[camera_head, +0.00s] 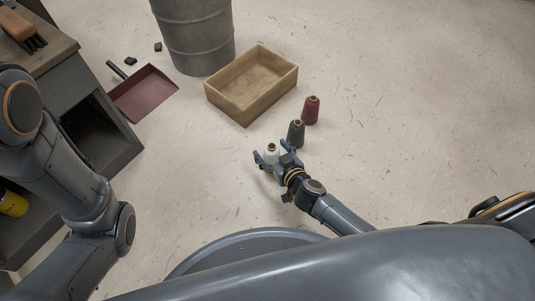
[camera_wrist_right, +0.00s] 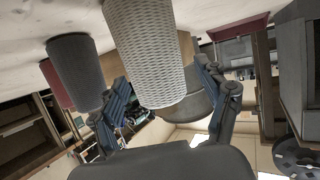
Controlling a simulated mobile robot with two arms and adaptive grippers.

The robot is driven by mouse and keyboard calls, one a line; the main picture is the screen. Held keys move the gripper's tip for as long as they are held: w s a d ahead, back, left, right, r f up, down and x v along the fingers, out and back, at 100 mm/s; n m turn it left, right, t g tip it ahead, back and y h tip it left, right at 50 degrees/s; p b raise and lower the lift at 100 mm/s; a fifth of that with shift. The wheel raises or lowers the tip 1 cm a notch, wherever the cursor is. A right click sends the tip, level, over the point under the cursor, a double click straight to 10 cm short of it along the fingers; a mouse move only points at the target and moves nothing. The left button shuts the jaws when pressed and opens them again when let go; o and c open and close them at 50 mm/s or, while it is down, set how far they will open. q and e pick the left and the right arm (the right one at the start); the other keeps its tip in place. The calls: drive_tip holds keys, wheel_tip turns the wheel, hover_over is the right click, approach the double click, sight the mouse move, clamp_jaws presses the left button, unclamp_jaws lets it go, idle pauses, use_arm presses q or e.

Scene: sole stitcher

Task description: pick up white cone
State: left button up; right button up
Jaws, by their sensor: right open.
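The white cone (camera_head: 271,149) stands upright on the floor. My right gripper (camera_head: 273,154) is open, with one finger on each side of it. In the right wrist view the white cone (camera_wrist_right: 146,50) fills the space between the two spread fingers, with a visible gap beside the right-hand finger. I cannot tell whether the other finger touches it. The cone's woven surface shows close up. My left arm comes in at the left of the head view, but its gripper is out of frame.
A dark grey cone (camera_head: 296,134) stands close to my right gripper, with a red cone (camera_head: 311,110) behind it. An open wooden box (camera_head: 272,110) is beyond them. A metal drum (camera_head: 200,40), a red dustpan (camera_head: 145,93) and a workbench (camera_head: 90,110) lie further left. The floor at right is clear.

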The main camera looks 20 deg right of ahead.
drive_tip(key=shift+r, duration=0.1)
drive_tip(key=shift+c, duration=0.9)
drive_tip(key=c, duration=1.2)
drive_tip(key=shift+r, duration=0.1)
